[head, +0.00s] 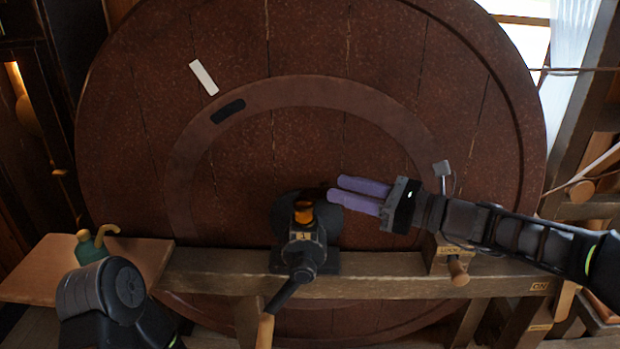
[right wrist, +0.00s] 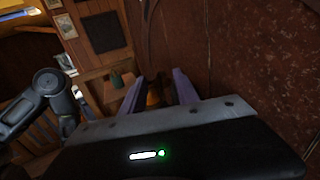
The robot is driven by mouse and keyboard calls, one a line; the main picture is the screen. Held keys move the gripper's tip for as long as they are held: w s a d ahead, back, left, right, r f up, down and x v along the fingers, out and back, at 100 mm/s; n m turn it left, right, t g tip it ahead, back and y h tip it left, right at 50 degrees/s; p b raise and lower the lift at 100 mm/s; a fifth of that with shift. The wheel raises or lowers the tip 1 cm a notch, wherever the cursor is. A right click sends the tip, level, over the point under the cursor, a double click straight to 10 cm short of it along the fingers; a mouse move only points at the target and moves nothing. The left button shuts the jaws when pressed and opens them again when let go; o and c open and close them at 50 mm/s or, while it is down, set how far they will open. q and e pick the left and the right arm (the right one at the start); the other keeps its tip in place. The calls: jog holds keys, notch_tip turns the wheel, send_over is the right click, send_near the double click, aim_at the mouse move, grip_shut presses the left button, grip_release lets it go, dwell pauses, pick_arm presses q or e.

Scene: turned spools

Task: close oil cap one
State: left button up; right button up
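An amber oil cup (head: 304,211) sits on top of the black bearing block (head: 299,250), which has a small plate marked 1. A dark shape lies just behind the cup; I cannot make out the cap or its hinge clearly. My right gripper (head: 336,188) comes in from the right with two purple fingers, just right of and slightly above the cup in the head view. The fingers are apart and hold nothing. In the right wrist view, the amber-brown cup (right wrist: 155,94) shows between the fingertips, partly hidden. My left arm is folded at the lower left; its gripper is not clearly seen.
A large red-brown wheel (head: 390,110) stands close behind the bearing. A wooden beam (head: 390,284) runs below. A green oil can (head: 90,248) stands on a side shelf (head: 40,270) at left. A handle (head: 266,330) hangs below the bearing.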

aim_at(310, 190)
jog(key=p+x, duration=0.2)
jog(key=x, duration=0.6)
jog(key=shift+c, duration=0.3)
grip_shut()
dwell(0.3)
